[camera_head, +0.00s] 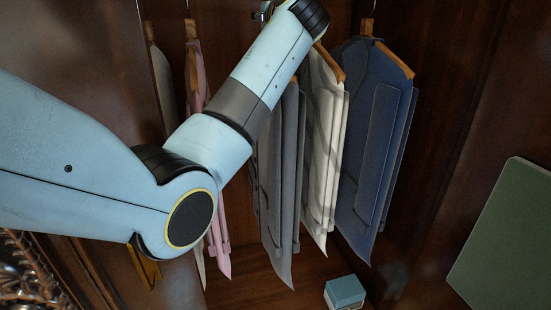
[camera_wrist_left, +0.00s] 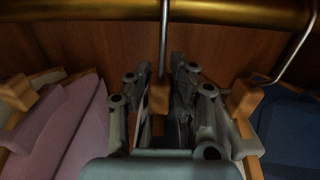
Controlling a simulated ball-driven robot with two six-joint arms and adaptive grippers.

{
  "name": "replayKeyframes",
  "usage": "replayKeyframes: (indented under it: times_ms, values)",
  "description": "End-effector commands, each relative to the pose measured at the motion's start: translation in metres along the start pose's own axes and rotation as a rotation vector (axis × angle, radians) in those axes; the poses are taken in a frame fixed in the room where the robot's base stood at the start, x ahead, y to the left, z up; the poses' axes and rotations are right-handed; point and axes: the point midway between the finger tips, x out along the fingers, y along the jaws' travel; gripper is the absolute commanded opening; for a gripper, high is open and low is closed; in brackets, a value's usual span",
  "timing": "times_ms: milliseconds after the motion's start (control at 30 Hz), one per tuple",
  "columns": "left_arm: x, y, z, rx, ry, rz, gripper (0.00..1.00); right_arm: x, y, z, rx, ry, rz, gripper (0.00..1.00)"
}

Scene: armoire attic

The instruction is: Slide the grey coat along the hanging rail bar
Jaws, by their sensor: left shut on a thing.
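The grey coat (camera_head: 278,190) hangs in the wardrobe in the head view, its top hidden behind my left arm. The brass rail bar (camera_wrist_left: 80,22) crosses the top of the left wrist view. My left gripper (camera_wrist_left: 158,80) is just below the bar, with its fingers on both sides of a wooden hanger (camera_wrist_left: 159,97) and its thin metal hook. It is shut on this hanger, which appears to be the grey coat's. In the head view only a small part of that gripper shows past the arm. My right gripper is in neither view.
A pink coat (camera_wrist_left: 65,135) hangs left of the grip, with a beige garment (camera_head: 163,80) further left. A white coat (camera_head: 322,140) and a blue coat (camera_head: 372,150) hang close on the right. A small teal box (camera_head: 345,291) sits on the wardrobe floor.

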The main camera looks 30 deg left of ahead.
Motion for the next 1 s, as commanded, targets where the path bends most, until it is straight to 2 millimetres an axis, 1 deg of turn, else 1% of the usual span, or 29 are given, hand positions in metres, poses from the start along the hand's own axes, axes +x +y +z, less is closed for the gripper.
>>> replayKeyframes:
  times_ms: [33, 567, 800, 1000]
  values:
    - [0.0, 0.004, 0.006, -0.001, -0.006, 0.0, 0.0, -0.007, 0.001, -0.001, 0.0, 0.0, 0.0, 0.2]
    - [0.0, 0.04, 0.006, 0.0, -0.007, -0.001, 0.0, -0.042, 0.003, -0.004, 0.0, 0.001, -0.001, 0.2]
    - [0.0, 0.056, 0.007, 0.0, -0.008, -0.001, 0.0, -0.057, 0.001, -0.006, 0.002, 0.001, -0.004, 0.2]
    - [0.001, 0.07, 0.004, 0.001, -0.009, 0.001, 0.0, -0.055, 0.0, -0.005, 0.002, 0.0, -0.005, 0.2]
